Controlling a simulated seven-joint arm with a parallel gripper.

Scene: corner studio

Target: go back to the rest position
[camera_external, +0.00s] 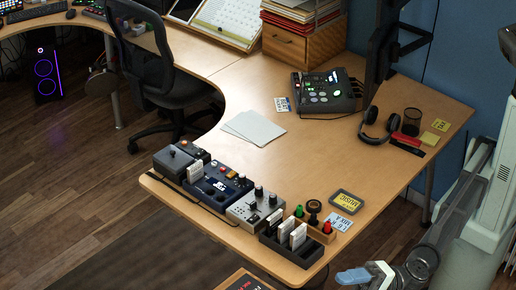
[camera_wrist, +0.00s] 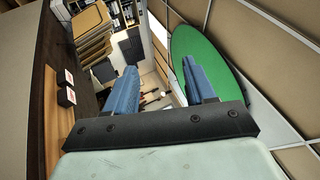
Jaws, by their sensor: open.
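My gripper (camera_external: 355,276) shows at the bottom right of the external view. It is low, past the near right edge of the desk (camera_external: 395,167) and apart from the things on it. In the wrist view my gripper (camera_wrist: 159,68) has its two blue fingers spread, with nothing held between them. The wrist camera looks out into the room and not at the desktop. In the external view only one blue fingertip shows clearly; the other finger is hidden or cut off.
A black tray (camera_external: 295,242) with white cards stands at the desk's near corner, closest to my gripper. A mixer (camera_external: 322,90), headphones (camera_external: 380,125) and a pen cup (camera_external: 411,122) stand farther back. A green oval panel (camera_wrist: 215,68) shows in the wrist view. The desk's middle is mostly clear.

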